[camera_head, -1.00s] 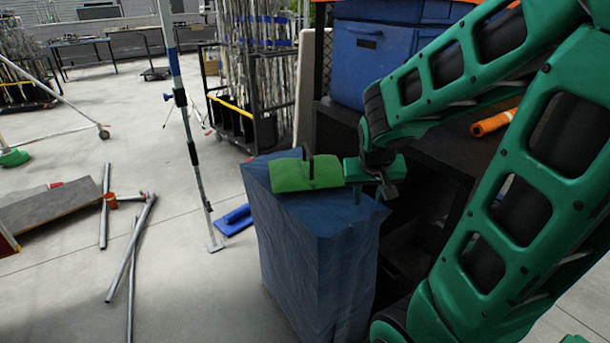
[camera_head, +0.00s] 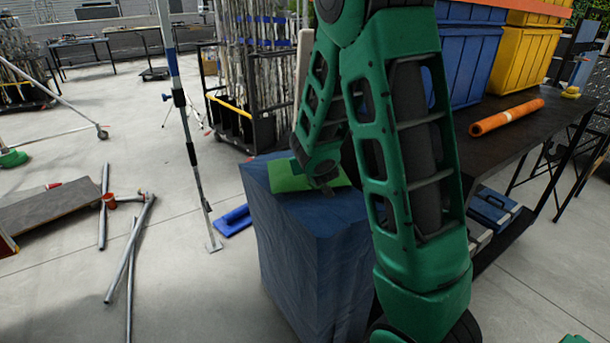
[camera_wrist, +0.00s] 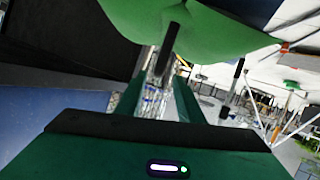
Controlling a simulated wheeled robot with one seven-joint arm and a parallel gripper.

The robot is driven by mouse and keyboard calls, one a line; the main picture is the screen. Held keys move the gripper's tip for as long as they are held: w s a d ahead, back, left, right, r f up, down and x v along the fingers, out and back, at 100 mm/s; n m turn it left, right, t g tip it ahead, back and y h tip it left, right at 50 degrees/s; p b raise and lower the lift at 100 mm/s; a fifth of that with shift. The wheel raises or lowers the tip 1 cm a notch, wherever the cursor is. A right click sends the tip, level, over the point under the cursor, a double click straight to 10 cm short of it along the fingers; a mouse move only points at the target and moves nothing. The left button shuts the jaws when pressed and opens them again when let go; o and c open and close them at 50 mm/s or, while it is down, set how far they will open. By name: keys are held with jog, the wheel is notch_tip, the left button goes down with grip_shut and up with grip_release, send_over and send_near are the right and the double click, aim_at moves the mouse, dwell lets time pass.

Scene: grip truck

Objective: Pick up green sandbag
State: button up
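The green sandbag (camera_head: 290,179) lies on top of a block covered in blue cloth (camera_head: 290,235) in the head view. My arm crosses in front and hides its right part and its black handle. In the wrist view the sandbag (camera_wrist: 190,28) fills the top, close ahead of my gripper (camera_wrist: 158,88). A black strap (camera_wrist: 168,48), likely the handle, shows just beyond the fingers, near their middle line. The two green fingers stand apart with background visible between them. I cannot tell whether they touch the strap.
A dark table (camera_head: 510,140) on the right bears blue crates (camera_head: 468,60), a yellow crate (camera_head: 523,60) and an orange roll (camera_head: 506,117). A stand pole (camera_head: 190,140) and loose metal pipes (camera_head: 130,255) are on the left floor. A wheeled rack (camera_head: 262,110) stands behind.

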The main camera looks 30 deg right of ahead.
jog(key=shift+x, duration=3.6)
jog(key=shift+d+r, duration=0.15)
grip_shut()
jog(key=shift+r, duration=0.2)
